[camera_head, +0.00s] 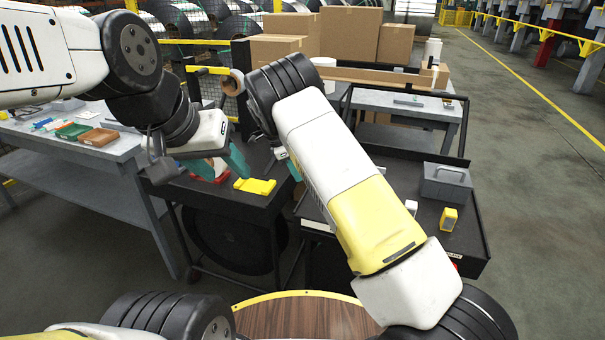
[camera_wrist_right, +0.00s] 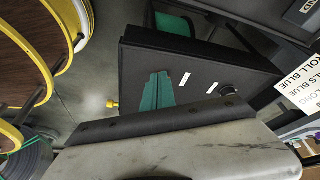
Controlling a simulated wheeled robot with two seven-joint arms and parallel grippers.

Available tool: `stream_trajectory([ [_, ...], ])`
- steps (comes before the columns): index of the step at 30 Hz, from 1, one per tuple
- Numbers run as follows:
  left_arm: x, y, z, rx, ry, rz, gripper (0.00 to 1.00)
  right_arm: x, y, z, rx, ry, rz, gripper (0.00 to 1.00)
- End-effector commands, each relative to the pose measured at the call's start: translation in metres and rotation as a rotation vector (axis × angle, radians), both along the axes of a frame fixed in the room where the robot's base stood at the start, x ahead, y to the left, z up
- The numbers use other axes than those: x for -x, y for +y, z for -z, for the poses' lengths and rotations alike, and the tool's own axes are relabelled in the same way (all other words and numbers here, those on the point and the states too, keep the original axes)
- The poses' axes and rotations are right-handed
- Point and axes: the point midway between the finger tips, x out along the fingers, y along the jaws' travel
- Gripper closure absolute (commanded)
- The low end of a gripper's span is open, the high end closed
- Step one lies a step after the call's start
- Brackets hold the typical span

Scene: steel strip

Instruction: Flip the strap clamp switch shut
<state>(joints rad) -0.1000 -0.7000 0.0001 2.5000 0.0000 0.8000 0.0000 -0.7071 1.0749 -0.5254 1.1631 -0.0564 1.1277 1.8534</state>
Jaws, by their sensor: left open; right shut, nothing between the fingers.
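I cannot make out the strap clamp switch with certainty in either view. In the head view a dark cart top (camera_head: 225,192) holds a flat yellow piece (camera_head: 255,186) and a red item (camera_head: 209,176). My left gripper (camera_head: 219,164) is open above the red item, its teal fingers spread. My right gripper (camera_head: 294,170) is just right of the yellow piece, mostly hidden behind my own right arm. The right wrist view shows its teal fingers (camera_wrist_right: 157,92) shut and empty, in front of a black panel (camera_wrist_right: 195,65) with two white marks and a round black knob (camera_wrist_right: 228,88).
A grey workbench (camera_head: 100,165) with green and brown trays (camera_head: 98,137) stands at the left. A second black cart at the right carries a grey toolbox (camera_head: 446,182) and a small yellow item (camera_head: 449,219). Cardboard boxes (camera_head: 350,35) stand behind. The floor at the right is clear.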

Motion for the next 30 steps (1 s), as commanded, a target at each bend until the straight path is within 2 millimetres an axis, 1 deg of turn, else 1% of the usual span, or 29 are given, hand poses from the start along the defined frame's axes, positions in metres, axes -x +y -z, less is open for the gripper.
stream_trajectory([
  [1,0.0,0.0,0.0,0.0,0.0,0.0,0.51,0.0,0.003,-0.007,0.0,-0.001,0.0,1.0],
  [3,0.0,0.0,0.0,0.0,0.0,0.0,0.51,0.0,0.005,-0.013,0.0,0.0,0.0,1.0],
  [6,0.0,0.0,0.0,0.0,0.0,0.0,0.51,0.001,0.008,-0.019,0.0,0.001,0.0,1.0],
  [17,0.0,0.0,0.0,0.0,0.0,0.0,0.51,0.001,0.008,-0.022,0.0,0.001,0.0,1.0],
  [20,0.0,0.0,0.0,0.0,0.0,0.0,0.51,0.002,0.003,-0.028,-0.014,0.007,-0.007,1.0],
  [23,0.0,0.0,0.0,0.0,0.0,0.0,0.51,0.006,-0.011,-0.048,-0.059,0.023,-0.041,1.0],
  [25,0.0,0.0,0.0,0.0,0.0,0.0,0.51,0.013,-0.027,-0.069,-0.107,0.039,-0.083,1.0],
  [29,0.0,0.0,0.0,0.0,0.0,0.0,0.51,0.035,-0.06,-0.114,-0.21,0.06,-0.205,1.0],
  [30,0.0,0.0,0.0,0.0,0.0,0.0,0.51,0.043,-0.069,-0.126,-0.239,0.059,-0.249,1.0],
])
